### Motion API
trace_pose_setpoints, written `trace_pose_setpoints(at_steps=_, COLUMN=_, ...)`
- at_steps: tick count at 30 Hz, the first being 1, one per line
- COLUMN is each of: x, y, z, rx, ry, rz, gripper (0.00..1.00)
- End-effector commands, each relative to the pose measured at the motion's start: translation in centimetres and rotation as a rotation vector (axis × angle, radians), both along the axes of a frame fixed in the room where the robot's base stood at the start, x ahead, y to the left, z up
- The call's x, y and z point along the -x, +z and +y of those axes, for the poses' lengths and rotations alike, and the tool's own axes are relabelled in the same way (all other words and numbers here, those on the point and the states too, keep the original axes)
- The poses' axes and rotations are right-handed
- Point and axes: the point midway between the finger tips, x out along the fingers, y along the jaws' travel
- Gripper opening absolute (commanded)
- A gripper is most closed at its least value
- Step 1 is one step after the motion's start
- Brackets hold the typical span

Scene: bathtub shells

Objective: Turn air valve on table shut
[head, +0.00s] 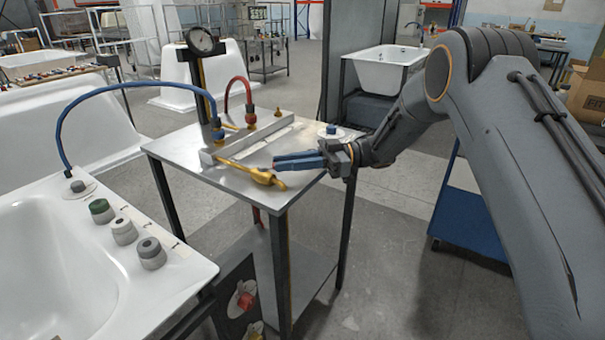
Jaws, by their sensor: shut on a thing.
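The air valve's long brass lever (243,169) shows on the metal table (230,184), reaching from the manifold block toward the front edge. Its thick, curved end lies near the table's front corner. My gripper (275,163) comes in from the right with its blue fingers low over the table. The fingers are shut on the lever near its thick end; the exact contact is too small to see. A blue hose (128,86) and a red hose (236,79) run to fittings on the block.
A round gauge (201,41) stands on a post at the table's back. A small round fitting (331,131) sits at the table's right. A white bathtub (60,270) with several knobs is at the left. A blue cart (468,215) stands right of the table.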

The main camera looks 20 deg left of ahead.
Motion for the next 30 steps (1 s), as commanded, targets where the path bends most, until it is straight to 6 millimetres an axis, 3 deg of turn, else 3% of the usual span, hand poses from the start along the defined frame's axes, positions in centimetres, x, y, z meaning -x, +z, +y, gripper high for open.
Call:
trace_pose_setpoints(at_steps=9, x=0.18, y=-0.05, z=0.69, rx=-0.003, ry=0.096, rz=-0.001, gripper=0.00)
trace_pose_setpoints(at_steps=25, x=0.26, y=0.16, z=0.74, rx=-0.004, ry=0.112, rz=0.001, gripper=0.00)
trace_pose_setpoints(at_steps=26, x=0.25, y=0.17, z=0.75, rx=-0.004, ry=0.112, rz=0.001, gripper=0.21)
trace_pose_setpoints(at_steps=28, x=0.22, y=0.15, z=0.70, rx=-0.003, ry=0.111, rz=0.001, gripper=0.32)
trace_pose_setpoints(at_steps=30, x=0.14, y=0.12, z=0.56, rx=-0.003, ry=0.109, rz=0.001, gripper=0.34)
